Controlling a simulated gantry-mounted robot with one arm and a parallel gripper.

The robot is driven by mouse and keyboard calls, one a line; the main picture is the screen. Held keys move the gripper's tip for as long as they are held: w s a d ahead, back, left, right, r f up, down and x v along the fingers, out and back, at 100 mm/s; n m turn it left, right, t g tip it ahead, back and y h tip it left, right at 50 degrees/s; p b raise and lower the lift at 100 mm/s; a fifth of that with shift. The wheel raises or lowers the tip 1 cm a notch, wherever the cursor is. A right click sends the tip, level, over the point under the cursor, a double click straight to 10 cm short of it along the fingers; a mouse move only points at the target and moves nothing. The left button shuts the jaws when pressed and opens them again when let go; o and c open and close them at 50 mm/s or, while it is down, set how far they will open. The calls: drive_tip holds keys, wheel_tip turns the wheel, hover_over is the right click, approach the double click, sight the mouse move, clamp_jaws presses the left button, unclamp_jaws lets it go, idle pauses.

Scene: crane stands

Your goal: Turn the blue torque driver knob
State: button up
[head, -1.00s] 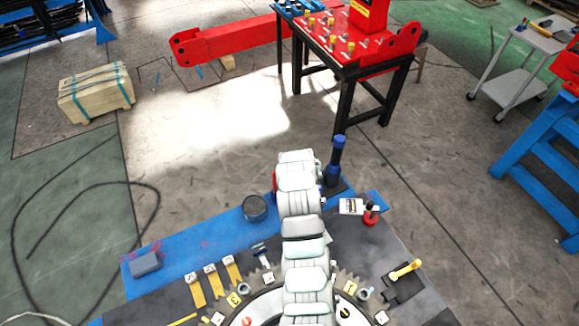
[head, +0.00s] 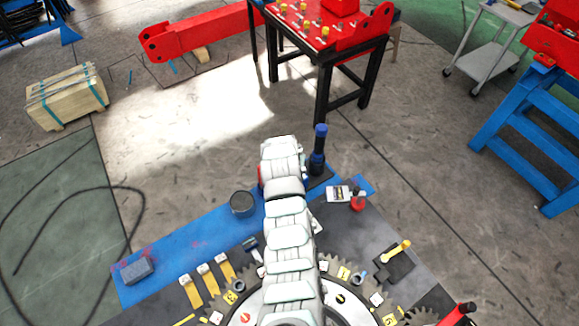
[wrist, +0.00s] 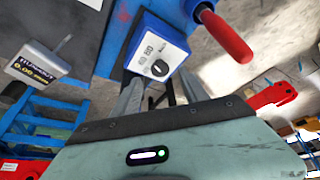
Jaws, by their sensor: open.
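A small blue box with a white face (wrist: 158,46) shows in the wrist view, with a black round knob (wrist: 159,68) on the face. My gripper (wrist: 158,82) is open, its two grey fingers pointing toward the box on either side of the knob. I cannot tell whether they touch it. In the head view my arm hides the box and gripper. There, an upright dark tool with a blue top (head: 319,148) stands just right of my arm's far end. I cannot tell whether this tool is the torque driver.
A red handle (wrist: 226,36) juts out close to the box. Right of my arm are a white label card (head: 338,194) and a red-based piece (head: 358,201). A dark round cup (head: 242,204) stands left of it. Large gears fill the near bench.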

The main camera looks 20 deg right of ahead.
drive_tip(key=shift+x, duration=1.85)
drive_tip(key=shift+c, duration=0.5)
clamp_jaws()
